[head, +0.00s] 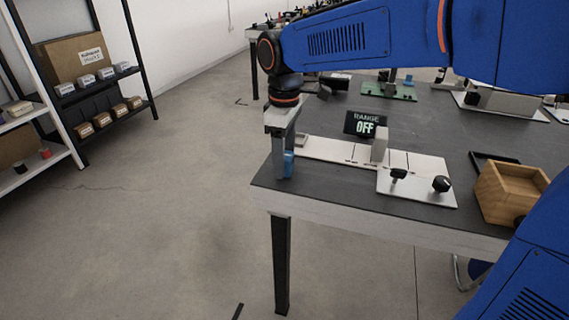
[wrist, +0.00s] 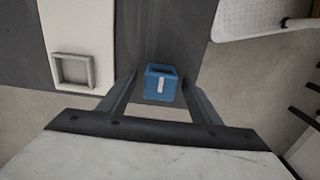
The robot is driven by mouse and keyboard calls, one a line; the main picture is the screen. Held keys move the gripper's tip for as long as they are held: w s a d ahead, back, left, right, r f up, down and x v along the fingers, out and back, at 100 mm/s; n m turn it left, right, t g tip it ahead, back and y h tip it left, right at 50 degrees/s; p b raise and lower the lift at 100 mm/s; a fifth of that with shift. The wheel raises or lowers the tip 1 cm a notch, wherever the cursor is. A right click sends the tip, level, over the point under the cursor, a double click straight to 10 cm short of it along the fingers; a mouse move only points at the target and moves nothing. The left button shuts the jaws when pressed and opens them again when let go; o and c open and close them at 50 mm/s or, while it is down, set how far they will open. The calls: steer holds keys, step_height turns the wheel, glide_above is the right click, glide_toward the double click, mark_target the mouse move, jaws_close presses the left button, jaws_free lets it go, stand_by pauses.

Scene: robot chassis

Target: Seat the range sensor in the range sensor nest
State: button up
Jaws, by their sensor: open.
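The range sensor, a small blue block (wrist: 161,86) with a white mark and a dark slot, stands on the dark table top near its corner. In the head view the sensor (head: 289,163) is partly hidden by my gripper (head: 282,170). My gripper points down with its fingers open, one on each side of the sensor in the wrist view. I cannot tell whether either finger touches it. The range sensor nest, a square grey raised frame (wrist: 73,70), is empty on a white plate left of the sensor. The nest (head: 301,140) looks small in the head view.
A display reading RANGE OFF (head: 366,124) stands behind the white plate (head: 335,151). An upright grey block (head: 379,145) and a panel with black knobs (head: 418,185) are to the right. A wooden box (head: 512,192) stands farther right. The table edge is close to the sensor.

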steer(key=c, duration=1.1)
steer(key=shift+c, duration=0.2)
